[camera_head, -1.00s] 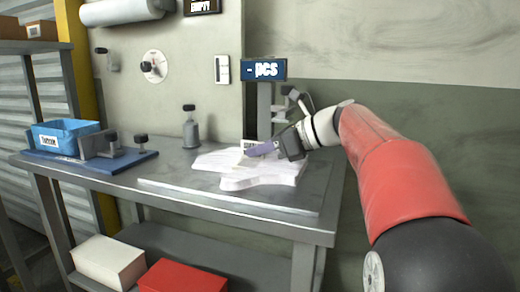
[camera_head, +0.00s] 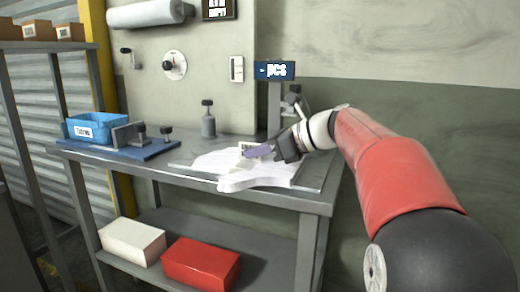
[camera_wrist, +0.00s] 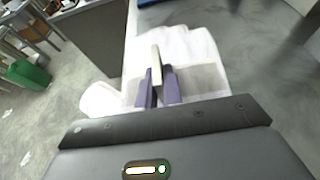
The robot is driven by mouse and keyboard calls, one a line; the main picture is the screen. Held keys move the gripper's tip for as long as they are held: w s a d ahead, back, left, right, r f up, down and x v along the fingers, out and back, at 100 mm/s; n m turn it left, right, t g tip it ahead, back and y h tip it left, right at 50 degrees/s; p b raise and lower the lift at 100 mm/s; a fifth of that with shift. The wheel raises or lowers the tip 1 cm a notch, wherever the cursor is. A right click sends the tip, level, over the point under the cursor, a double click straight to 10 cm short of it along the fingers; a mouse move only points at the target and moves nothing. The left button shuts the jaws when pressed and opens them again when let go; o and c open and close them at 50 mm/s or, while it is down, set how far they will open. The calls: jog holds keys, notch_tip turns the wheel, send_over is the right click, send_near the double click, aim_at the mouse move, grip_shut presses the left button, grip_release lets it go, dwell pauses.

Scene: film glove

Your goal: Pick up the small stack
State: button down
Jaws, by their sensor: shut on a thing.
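A white, glove-shaped flat pile (camera_head: 228,163) lies on the scale at the right end of the workbench, part of it reaching over the front edge. In the wrist view the white pile (camera_wrist: 190,45) spreads beneath and beyond the fingers. My gripper (camera_head: 258,151) has purple fingers, low over the pile. In the wrist view the fingers (camera_wrist: 157,90) are shut on a thin pale piece (camera_wrist: 156,62) standing between them. I take this for the small stack; its lower part is hidden.
The scale's display post (camera_head: 274,72) stands behind the pile. A blue bin (camera_head: 97,128) and a blue board with clamps (camera_head: 125,147) are at the bench's left. White and red boxes (camera_head: 200,262) sit on the lower shelf.

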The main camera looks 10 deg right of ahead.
jog(key=shift+s+a, duration=0.25)
jog(key=shift+s, duration=0.1)
jog(key=c, duration=1.5)
grip_release()
jog(key=shift+d, duration=0.1)
jog(key=v, duration=0.7)
jog(key=shift+s+d+r, duration=0.1)
jog(key=shift+s+d, duration=0.1)
jog(key=shift+d, duration=0.05)
jog(key=shift+o, duration=0.2)
